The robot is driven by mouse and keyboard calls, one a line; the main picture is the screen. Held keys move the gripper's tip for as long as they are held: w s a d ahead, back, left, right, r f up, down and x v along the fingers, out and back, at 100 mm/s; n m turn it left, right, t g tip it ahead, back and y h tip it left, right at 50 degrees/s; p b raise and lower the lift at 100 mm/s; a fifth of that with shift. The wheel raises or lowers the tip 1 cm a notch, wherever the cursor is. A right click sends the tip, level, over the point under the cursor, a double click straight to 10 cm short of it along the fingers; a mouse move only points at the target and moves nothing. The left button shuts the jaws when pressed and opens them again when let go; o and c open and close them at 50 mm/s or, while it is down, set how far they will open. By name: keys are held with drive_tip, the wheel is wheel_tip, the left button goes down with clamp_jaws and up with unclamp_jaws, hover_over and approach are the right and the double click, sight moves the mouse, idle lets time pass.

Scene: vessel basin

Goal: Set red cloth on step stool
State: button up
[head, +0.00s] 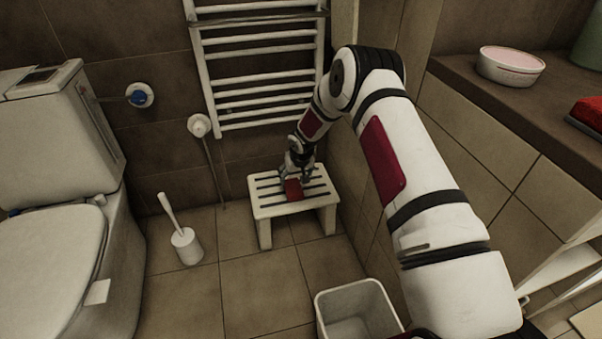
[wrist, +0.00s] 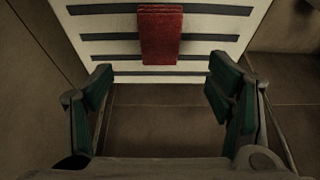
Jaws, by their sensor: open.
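The red cloth (head: 293,189) lies flat on the slatted top of the white step stool (head: 264,209). In the wrist view the red cloth (wrist: 160,36) is a small folded rectangle lying across the dark slots of the stool top (wrist: 100,48). My gripper (head: 300,172) is just above the stool top, close to the cloth. In the wrist view my gripper (wrist: 162,98) has its two dark green fingers spread wide, with nothing between them. The cloth lies beyond the fingertips, apart from them.
A towel radiator (head: 262,75) hangs on the wall behind the stool. A toilet brush (head: 185,240) and a toilet (head: 60,230) are to the left. A white bin (head: 355,305) stands in front. A bowl (head: 510,65) and another red item (head: 588,115) are on the right counter.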

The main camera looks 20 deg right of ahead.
drive_tip(key=shift+r, duration=0.25)
drive_tip(key=s+d+r+h, duration=0.1)
drive_tip(key=s+r, duration=0.3)
drive_tip(key=r, duration=0.7)
drive_tip(key=s+d+r+h, duration=0.1)
drive_tip(key=s+d+r, duration=0.15)
drive_tip(key=r, duration=0.75)
drive_tip(key=s+r+g, duration=0.2)
drive_tip(key=s+r, duration=1.1)
drive_tip(key=s, duration=0.1)
drive_tip(key=s+a+r, duration=0.1)
drive_tip(key=s+r, duration=0.1)
drive_tip(key=s, duration=1.1)
drive_tip(key=s+a+r+g+y, duration=0.1)
drive_tip(key=s+r, duration=0.1)
drive_tip(key=s, duration=1.1)
drive_tip(key=s+a+r+g+y, duration=0.1)
drive_tip(key=s+r, duration=0.1)
drive_tip(key=s, duration=1)
drive_tip(key=shift+s+a, duration=0.25)
drive_tip(key=shift+s, duration=0.15)
